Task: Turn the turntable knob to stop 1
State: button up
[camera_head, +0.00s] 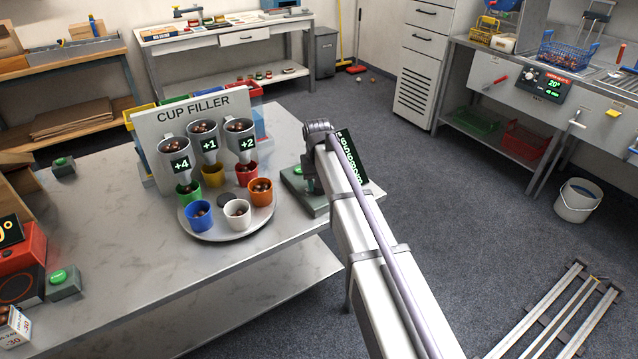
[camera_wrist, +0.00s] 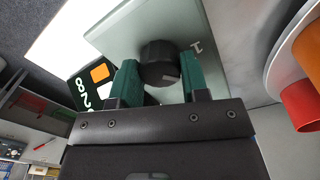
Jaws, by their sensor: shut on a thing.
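The dark round turntable knob (camera_wrist: 160,64) stands on a pale plate in the wrist view. A "1" (camera_wrist: 196,46) is marked on the plate right of the knob. A light mark on the knob's lower right side faces down-right, not clearly in line with the "1". My gripper (camera_wrist: 160,80) has its green fingers on either side of the knob, shut on it. In the head view my gripper (camera_head: 308,184) is over the control box (camera_head: 320,207), and hides the knob. The turntable (camera_head: 222,233) carries several coloured cups, some under the filler's hoppers.
The cup filler panel (camera_head: 150,125) stands behind the turntable, with hoppers marked +4, +1 and +2. A black display (camera_head: 352,163) stands by the control box. The turntable's rim and an orange cup (camera_head: 260,190) are close left of my gripper. The table front (camera_head: 150,270) is clear.

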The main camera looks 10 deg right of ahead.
jog(key=n, duration=0.5)
jog(key=shift+n, duration=0.4)
dwell(0.3)
jog(key=o, duration=0.9)
notch_tip(320, 180, up, 11)
jog(key=p, duration=1.1)
jog(key=shift+a+f, duration=0.1)
